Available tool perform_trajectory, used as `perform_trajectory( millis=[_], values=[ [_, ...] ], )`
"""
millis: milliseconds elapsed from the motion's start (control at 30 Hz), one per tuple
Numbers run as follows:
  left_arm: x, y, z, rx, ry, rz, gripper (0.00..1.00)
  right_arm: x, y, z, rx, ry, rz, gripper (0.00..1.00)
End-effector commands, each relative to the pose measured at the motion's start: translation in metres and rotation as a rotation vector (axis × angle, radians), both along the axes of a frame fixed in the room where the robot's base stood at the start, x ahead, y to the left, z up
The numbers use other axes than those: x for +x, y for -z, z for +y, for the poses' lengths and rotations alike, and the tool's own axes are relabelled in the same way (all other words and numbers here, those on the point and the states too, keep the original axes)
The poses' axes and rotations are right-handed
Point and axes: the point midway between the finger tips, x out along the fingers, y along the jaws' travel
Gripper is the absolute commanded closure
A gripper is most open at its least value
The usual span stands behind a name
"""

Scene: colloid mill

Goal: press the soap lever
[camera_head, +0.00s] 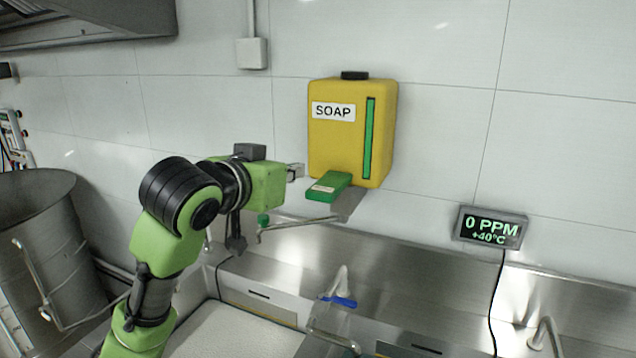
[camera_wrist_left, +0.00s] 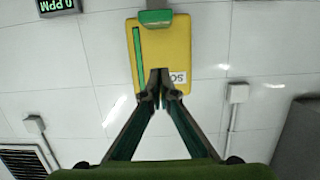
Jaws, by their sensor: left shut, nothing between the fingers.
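The yellow soap dispenser (camera_head: 340,145) hangs on the tiled wall, with a SOAP label and a green vertical strip on its front. Its green lever (camera_head: 328,187) sticks out at the bottom, above a grey metal piece. My left gripper (camera_head: 298,172) is just left of the dispenser's lower part and a little above the lever. In the left wrist view the picture is upside down; the shut, empty fingertips (camera_wrist_left: 160,78) overlap the dispenser (camera_wrist_left: 175,42) beside its label. The lever (camera_wrist_left: 155,18) shows there near the top edge, apart from the fingers. My right gripper is not in view.
A steel sink (camera_head: 235,328) with taps lies below the dispenser. A display (camera_head: 490,228) reading 0 PPM and +40°C is at the right. A large metal drum (camera_head: 45,225) stands at the left. The wall around the dispenser is mostly clear.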

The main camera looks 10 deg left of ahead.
Motion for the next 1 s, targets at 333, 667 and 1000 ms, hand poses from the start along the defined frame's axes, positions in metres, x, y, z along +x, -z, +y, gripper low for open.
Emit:
perform_trajectory(
  millis=[333, 667, 1000],
  values=[
    [0.022, 0.004, -0.005, -0.001, 0.0, 0.007, 1.0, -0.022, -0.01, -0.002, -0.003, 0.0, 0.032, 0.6],
    [0.086, 0.019, -0.017, -0.002, 0.0, 0.006, 1.0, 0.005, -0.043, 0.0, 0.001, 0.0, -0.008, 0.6],
    [0.096, 0.057, -0.019, 0.001, 0.0, 0.004, 1.0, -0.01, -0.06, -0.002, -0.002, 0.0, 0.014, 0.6]
  ],
)
